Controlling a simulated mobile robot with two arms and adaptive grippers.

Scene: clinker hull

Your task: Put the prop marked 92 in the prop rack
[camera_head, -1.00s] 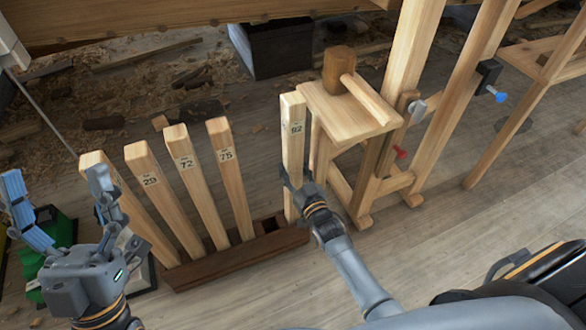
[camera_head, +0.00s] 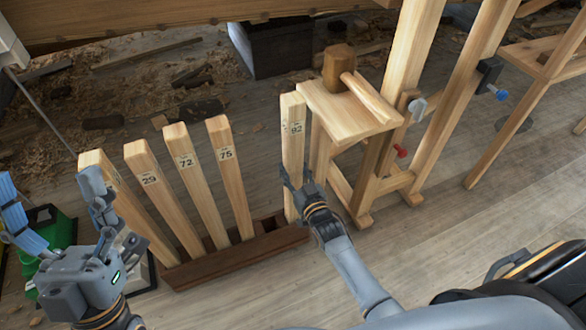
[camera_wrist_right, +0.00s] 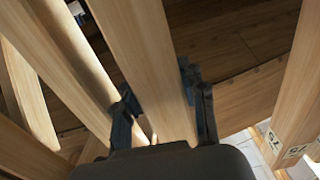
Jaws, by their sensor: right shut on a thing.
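The prop marked 92 (camera_head: 293,140) is a pale wooden post standing nearly upright at the right end of the prop rack. My right gripper (camera_head: 297,182) is shut on its lower half. The right wrist view shows the post (camera_wrist_right: 145,60) between the two fingers (camera_wrist_right: 165,108). The prop rack (camera_head: 225,266) is a dark brown slotted base on the floor. The prop's foot is at the rack's right end; I cannot tell whether it sits in a slot. My left gripper (camera_head: 52,205) is open and empty at the left.
Props marked 29 (camera_head: 150,190), 72 (camera_head: 188,165) and 75 (camera_head: 228,165) lean in the rack, with another post beside them. A wooden stand (camera_head: 345,115) with a mallet (camera_head: 340,68) is close right of prop 92. A green object (camera_head: 62,230) is behind my left gripper.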

